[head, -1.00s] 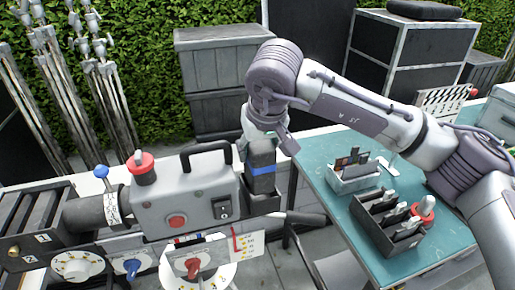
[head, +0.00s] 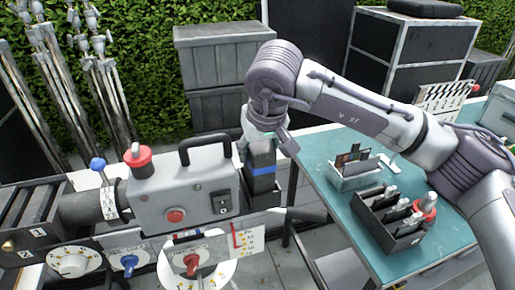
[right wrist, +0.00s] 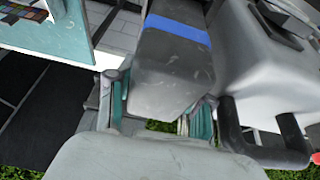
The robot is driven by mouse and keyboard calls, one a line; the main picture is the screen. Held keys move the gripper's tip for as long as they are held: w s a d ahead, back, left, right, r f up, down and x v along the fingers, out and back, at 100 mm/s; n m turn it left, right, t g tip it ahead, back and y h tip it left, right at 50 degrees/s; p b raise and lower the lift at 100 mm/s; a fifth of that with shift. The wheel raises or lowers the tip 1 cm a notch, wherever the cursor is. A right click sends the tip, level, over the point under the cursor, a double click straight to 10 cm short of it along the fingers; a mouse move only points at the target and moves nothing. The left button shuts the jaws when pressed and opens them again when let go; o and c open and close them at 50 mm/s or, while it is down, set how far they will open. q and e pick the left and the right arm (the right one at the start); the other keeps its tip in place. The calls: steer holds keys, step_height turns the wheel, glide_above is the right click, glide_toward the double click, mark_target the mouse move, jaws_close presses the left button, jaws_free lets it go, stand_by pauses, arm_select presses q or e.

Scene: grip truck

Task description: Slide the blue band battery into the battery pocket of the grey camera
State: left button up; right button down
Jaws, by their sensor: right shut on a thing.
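The battery (head: 261,163) is a dark grey upright block with a blue band around it. My right gripper (head: 263,137) is shut on its top. In the right wrist view the battery (right wrist: 172,72) sits between the gripper's fingers (right wrist: 160,112), with the band towards the top edge. The grey camera (head: 168,198) stands left of the battery with a black top handle. Its dark battery pocket (head: 262,199) is at its right side, directly below the battery. The battery's lower end is at the pocket's mouth; I cannot tell how deep it reaches. My left gripper is not in view.
A teal table (head: 345,226) at the right holds a light grey bin (head: 352,178) and a black divided box (head: 384,222). A clapperboard (head: 445,97) stands behind. Knobs and dials sit below the camera. Dark crates (head: 217,80) stand at the back.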

steer(key=shift+f+b, duration=1.1)
steer(key=shift+f, duration=0.15)
steer(key=shift+c, duration=1.8)
jaws_free()
steer(key=v, duration=1.2)
